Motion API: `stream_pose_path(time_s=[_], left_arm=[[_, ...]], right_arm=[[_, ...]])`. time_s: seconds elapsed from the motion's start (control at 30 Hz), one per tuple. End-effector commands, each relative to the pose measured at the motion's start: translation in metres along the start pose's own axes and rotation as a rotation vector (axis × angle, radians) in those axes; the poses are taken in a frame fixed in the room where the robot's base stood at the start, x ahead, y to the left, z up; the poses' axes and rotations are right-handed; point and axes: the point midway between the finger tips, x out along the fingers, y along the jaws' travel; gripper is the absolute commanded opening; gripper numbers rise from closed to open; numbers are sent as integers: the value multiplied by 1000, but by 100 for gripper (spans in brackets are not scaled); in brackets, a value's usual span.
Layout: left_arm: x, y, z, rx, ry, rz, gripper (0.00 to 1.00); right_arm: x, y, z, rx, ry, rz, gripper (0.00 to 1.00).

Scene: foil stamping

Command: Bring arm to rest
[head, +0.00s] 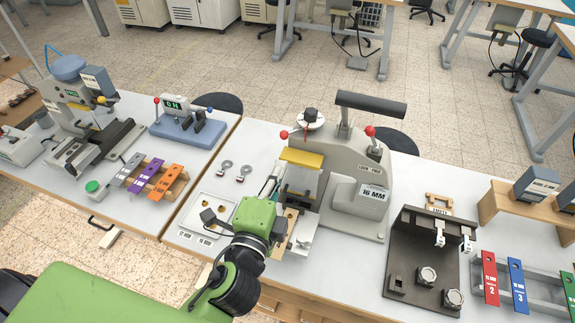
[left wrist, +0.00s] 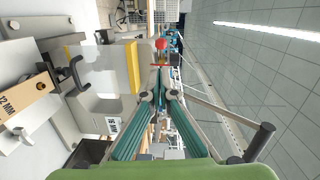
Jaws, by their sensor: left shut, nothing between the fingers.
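My left gripper (head: 277,177) is in front of the grey foil press (head: 353,200), at its left side, with my green wrist behind it. In the left wrist view its two teal-sided fingers come together at the tips (left wrist: 159,88), shut and empty. A red ball knob (left wrist: 160,44) shows just past the tips there, and the press's yellow bar (left wrist: 132,66) is beside them. I cannot tell from these views whether the fingers touch the press. My right gripper is not in either view.
A white tray (head: 187,237) lies left of my wrist on the white table. A dark fixture plate (head: 402,265) stands to the right, with red (head: 490,278) and blue (head: 517,287) numbered bars beyond it. A second machine (head: 82,105) stands on the left table.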

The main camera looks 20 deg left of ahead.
Motion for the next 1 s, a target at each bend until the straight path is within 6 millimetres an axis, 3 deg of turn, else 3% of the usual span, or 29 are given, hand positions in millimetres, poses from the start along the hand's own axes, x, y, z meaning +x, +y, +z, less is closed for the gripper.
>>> stream_pose_path(time_s=[0.1, 0.23, 0.53, 0.67, 0.77, 0.87, 1.0], left_arm=[[-20, 5, 2, -2, 1, 3, 0], [-35, 3, 4, -2, 1, 2, 0], [-46, 0, 6, -1, 1, 0, 0], [-45, 5, 11, -31, -17, 22, 0], [-44, 26, 30, -143, -81, 104, 0], [-51, 67, 59, -343, -201, 250, 0], [-81, 135, 87, -658, -408, 495, 0]], right_arm=[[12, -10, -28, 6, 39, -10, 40], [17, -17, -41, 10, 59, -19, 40], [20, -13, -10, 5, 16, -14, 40], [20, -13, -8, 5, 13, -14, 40], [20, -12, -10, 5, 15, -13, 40], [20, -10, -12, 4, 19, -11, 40], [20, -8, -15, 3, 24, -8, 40]])
